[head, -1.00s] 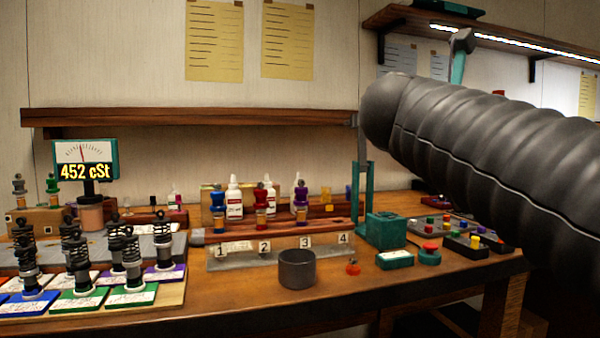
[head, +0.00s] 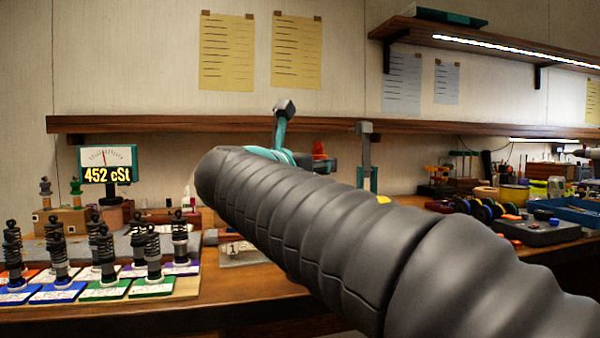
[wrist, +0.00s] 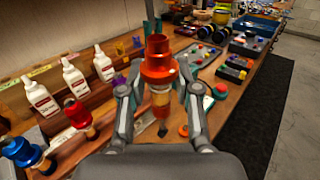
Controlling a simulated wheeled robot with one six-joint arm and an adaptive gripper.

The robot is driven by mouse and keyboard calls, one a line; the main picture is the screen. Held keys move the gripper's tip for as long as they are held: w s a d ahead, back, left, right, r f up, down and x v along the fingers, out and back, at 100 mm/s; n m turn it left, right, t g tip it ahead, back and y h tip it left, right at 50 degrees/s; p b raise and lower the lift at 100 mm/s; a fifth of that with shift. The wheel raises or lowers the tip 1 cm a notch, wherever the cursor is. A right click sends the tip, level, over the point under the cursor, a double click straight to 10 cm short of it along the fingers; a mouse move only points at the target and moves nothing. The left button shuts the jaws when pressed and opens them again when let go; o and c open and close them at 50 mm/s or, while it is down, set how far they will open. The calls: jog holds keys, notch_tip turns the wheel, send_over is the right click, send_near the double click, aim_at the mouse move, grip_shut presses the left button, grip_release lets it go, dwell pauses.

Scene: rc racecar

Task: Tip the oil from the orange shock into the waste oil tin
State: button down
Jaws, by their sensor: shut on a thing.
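My gripper (wrist: 160,103) is shut on the orange shock (wrist: 157,66), which has an orange top and an amber, see-through body. In the wrist view the shock stands roughly upright between the fingers, its dark rod pointing down. In the head view only its orange top (head: 319,150) shows beside my gripper (head: 322,165), above my arm. The waste oil tin is hidden behind my arm in the head view, and I cannot make it out in the wrist view.
Blue (wrist: 22,150) and red (wrist: 78,113) shocks stand at left in the wrist view, near white bottles (wrist: 73,78). An orange cap (wrist: 183,131) lies on the bench. Several spring shocks (head: 57,258) stand at left by a meter (head: 107,163) reading 452 cSt.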

jog(key=w+a+f+m+b, duration=0.1)
jog(key=a+f+m+b, duration=0.2)
jog(key=m, duration=0.9)
jog(key=w+a+f+m+b, duration=0.1)
jog(key=a+f+m+b, duration=0.1)
jog(key=f+m+b, duration=0.6)
jog(key=shift+w+a+m+t+y+b, duration=0.2)
jog(key=shift+a+m+t+y+b, duration=0.15)
jog(key=shift+m+b, duration=1.45)
jog(key=shift+m+p, duration=0.35)
jog(key=shift+m, duration=0.15)
dwell(1.7)
jog(key=shift+a+r+n+p, duration=0.15)
jog(key=shift+a+n+p, duration=0.05)
jog(key=shift+n+p, duration=0.8)
